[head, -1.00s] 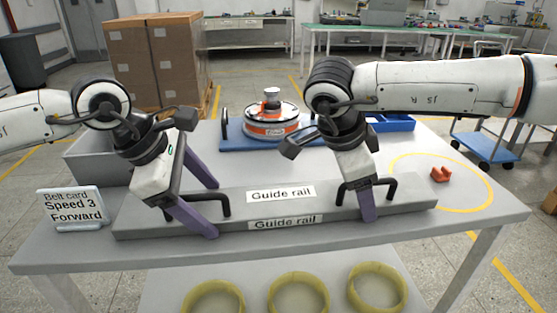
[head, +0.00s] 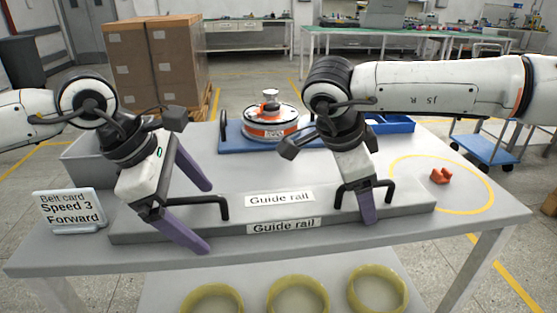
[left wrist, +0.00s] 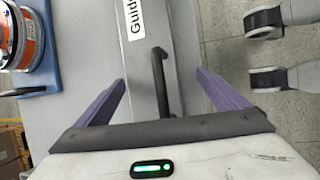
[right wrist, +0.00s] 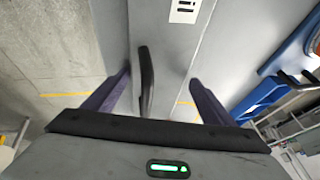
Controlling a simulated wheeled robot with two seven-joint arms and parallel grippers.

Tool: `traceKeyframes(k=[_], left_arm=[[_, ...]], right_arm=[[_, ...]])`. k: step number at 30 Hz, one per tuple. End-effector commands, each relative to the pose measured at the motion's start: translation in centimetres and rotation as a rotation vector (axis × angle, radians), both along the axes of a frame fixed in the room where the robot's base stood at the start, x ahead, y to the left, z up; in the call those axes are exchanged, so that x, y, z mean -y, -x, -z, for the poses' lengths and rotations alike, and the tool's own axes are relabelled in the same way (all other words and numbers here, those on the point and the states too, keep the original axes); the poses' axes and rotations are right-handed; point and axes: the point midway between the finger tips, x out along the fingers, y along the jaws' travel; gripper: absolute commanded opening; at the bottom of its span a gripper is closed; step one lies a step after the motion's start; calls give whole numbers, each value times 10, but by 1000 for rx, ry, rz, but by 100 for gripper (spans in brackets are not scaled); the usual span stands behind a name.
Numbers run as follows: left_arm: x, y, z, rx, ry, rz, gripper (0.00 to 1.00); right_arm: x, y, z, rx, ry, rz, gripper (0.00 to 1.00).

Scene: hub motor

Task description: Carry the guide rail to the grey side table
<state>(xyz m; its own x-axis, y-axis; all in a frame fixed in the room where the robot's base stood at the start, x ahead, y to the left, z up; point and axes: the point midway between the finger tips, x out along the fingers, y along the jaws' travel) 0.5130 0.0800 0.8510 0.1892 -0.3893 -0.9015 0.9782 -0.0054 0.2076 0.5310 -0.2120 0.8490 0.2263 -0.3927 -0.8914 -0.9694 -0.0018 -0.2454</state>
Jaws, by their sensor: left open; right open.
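The guide rail (head: 390,208) is a long grey bar lying flat along the front of the worktable, with "Guide rail" labels and a black handle near each end. My left gripper (head: 208,219) is open at the left handle (head: 222,204). In the left wrist view that handle (left wrist: 158,78) stands between the spread purple fingers, apart from both. My right gripper (head: 367,207) is open at the right handle (head: 388,190). In the right wrist view the handle (right wrist: 146,75) lies between its fingers, nearer the left one. I cannot tell which table is the grey side table.
A belt card (head: 70,209) reading "Speed 3 Forward" stands left of the rail. A hub motor (head: 270,122) on a blue base is behind it. An orange part (head: 440,176) lies inside a yellow ring at right. Yellow rings (head: 298,296) are on the lower shelf.

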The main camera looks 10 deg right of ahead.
Motion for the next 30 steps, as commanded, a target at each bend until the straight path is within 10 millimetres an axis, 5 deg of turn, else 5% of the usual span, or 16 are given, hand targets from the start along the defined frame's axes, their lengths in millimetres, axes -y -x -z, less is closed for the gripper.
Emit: traceKeyframes(k=[1, 9, 16, 23, 30], left_arm=[[-5, 1, -7, 7, 5, -6, 91], [-18, 5, -52, 37, 19, -13, 91], [-23, 8, -67, 46, 25, -16, 91], [-24, 8, -69, 47, 26, -16, 91], [-24, 7, -71, 48, 26, -16, 91]], right_arm=[[-2, 10, 34, -52, -10, -1, 91], [-1, 10, 33, -52, -10, 1, 91], [-2, 10, 32, -51, -9, 1, 91], [-10, 14, 8, -38, -7, -1, 91], [-23, 20, -38, -12, -2, -2, 91]])
